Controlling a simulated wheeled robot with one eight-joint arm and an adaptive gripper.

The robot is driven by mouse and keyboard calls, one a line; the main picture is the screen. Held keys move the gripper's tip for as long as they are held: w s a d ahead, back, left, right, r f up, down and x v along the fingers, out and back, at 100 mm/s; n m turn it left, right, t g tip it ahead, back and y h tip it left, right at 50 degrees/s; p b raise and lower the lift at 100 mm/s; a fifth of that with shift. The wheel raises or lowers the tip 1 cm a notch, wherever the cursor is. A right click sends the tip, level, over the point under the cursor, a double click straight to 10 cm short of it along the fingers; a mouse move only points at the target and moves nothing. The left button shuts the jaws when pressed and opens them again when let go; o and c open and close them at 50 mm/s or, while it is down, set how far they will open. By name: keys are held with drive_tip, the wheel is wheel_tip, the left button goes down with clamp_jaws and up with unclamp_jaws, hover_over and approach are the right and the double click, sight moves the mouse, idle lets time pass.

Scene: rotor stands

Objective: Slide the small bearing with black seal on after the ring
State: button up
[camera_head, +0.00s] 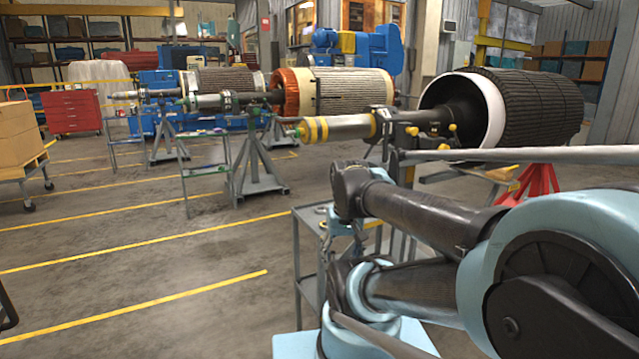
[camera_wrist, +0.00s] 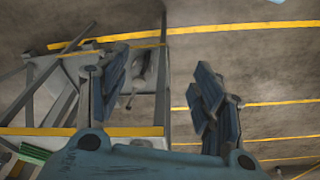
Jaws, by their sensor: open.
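My gripper (camera_wrist: 160,92) is open in the wrist view, its two blue-grey fingers wide apart with nothing between them. In the head view it is mostly hidden by my arm, near a grey metal cart (camera_head: 308,262). I cannot make out the small bearing with black seal or the ring in either view. The nearest rotor (camera_head: 535,105) has a dark ribbed body and a white end rim. Its shaft (camera_head: 340,129) points left and carries yellow bands. Two more rotors stand behind: one with an orange end (camera_head: 335,92) and a grey one (camera_head: 222,82).
A small side table (camera_head: 205,168) stands beside a grey rotor stand (camera_head: 258,165). A red stand (camera_head: 530,188) is at the right. A red cabinet (camera_head: 72,110) and a trolley with boxes (camera_head: 18,135) are at the left.

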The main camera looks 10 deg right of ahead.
drive_tip(key=w+r+m, duration=0.3)
drive_tip(key=w+r, duration=0.3)
drive_tip(key=w, duration=0.1)
wheel_tip(320, 180, up, 2)
drive_tip(key=r+m+g, duration=0.1)
drive_tip(key=m+g, duration=0.1)
drive_tip(key=m, duration=0.9)
hover_over(321, 210)
drive_tip(key=w, duration=0.2)
drive_tip(key=shift+s+f, duration=0.15)
drive_tip(key=shift+f, duration=2.35)
drive_tip(key=shift+s+f, duration=0.1)
drive_tip(key=shift+f, duration=2.4)
drive_tip(key=c, duration=1)
drive_tip(key=shift+s+r, duration=0.1)
drive_tip(key=shift+s, duration=0.05)
